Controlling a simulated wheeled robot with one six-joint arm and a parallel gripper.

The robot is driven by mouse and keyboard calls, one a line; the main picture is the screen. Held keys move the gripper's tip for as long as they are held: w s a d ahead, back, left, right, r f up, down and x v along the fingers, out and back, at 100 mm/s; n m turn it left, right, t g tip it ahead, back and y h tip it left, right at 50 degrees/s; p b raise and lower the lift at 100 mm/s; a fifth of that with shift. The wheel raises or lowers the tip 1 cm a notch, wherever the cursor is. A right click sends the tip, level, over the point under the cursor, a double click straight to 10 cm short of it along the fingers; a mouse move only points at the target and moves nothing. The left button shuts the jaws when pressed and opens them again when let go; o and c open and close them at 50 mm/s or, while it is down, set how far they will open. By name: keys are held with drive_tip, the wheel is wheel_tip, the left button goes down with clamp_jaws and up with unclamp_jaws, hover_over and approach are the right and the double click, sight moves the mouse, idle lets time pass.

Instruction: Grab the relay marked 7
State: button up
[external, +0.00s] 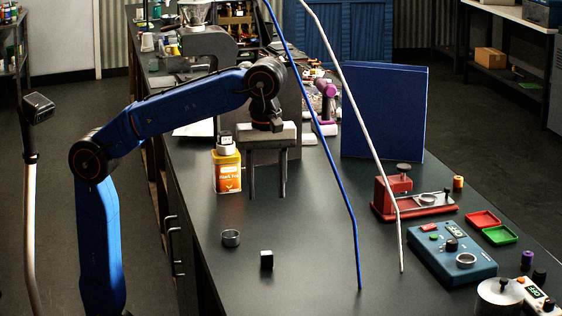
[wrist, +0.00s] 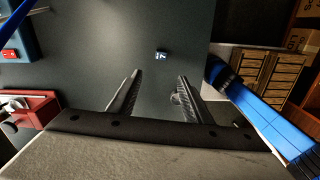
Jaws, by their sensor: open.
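The relay (external: 266,260) is a small black block standing alone on the dark bench top. In the wrist view the relay (wrist: 161,56) shows a pale label that looks like a 7, just beyond the gap between the fingertips. My gripper (external: 267,196) points down with its two fingers apart and empty, above the bench and behind the relay. In the wrist view my gripper (wrist: 160,76) has one finger on each side, and neither touches the relay.
A blue rod (external: 354,225) and a white rod (external: 385,175) slant across the right side. A blue meter (external: 452,256) sits further right. Bench around the relay is mostly clear.

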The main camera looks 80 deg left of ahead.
hover_over(267, 252)
wheel_tip(267, 252, down, 10)
drive_tip(key=shift+a+f, duration=0.15)
drive_tip(key=shift+s+d+f, duration=0.1)
drive_tip(key=shift+d+f, duration=0.05)
drive_tip(key=shift+f, duration=1.2)
drive_tip(key=shift+d+f, duration=0.1)
drive_tip(key=shift+f, duration=1.25)
drive_tip(key=shift+c, duration=0.6)
drive_tip(key=c, duration=1)
